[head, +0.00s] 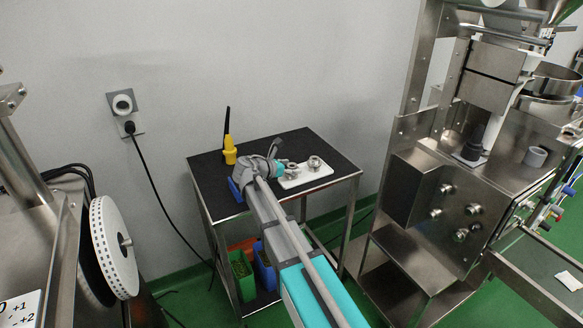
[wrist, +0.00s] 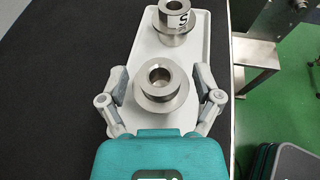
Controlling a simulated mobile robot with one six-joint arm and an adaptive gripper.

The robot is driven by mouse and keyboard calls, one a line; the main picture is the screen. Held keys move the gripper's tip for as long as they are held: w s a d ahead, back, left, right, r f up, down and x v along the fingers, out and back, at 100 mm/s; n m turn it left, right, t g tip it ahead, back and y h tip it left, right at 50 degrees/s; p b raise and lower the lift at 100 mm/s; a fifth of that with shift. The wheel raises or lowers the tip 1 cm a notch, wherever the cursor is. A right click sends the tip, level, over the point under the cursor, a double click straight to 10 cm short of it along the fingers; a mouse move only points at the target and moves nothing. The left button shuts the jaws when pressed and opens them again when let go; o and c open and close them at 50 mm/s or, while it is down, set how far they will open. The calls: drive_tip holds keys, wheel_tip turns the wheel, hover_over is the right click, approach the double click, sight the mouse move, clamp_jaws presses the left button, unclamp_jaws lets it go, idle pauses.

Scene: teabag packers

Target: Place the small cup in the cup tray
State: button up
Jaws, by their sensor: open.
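Two round flanged metal cups stand on a white tray (wrist: 208,52) on the black table. The nearer cup (wrist: 160,85) is upright between the fingers of my gripper (wrist: 160,80), with a visible gap on each side. The farther cup (wrist: 176,20) carries a white label with a black "S" and stands toward the tray's far end. My gripper is open and empty. In the head view, my gripper (head: 279,168) is at the left end of the tray (head: 305,180), and the S cup (head: 314,162) is to its right.
A yellow object with a black antenna-like top (head: 230,151) stands on the black table (head: 300,146) near the wall. A steel machine (head: 470,200) stands to the right. The table's back area is clear.

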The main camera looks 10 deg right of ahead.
drive_tip(key=shift+r, duration=0.1)
drive_tip(key=shift+r, duration=0.1)
drive_tip(key=shift+s+a+r+p, duration=0.15)
drive_tip(key=shift+s+a+p, duration=0.1)
drive_tip(key=shift+a+p, duration=0.1)
drive_tip(key=p+v, duration=0.3)
drive_tip(key=v, duration=0.8)
drive_tip(key=shift+p, duration=0.3)
drive_tip(key=shift+s, duration=0.1)
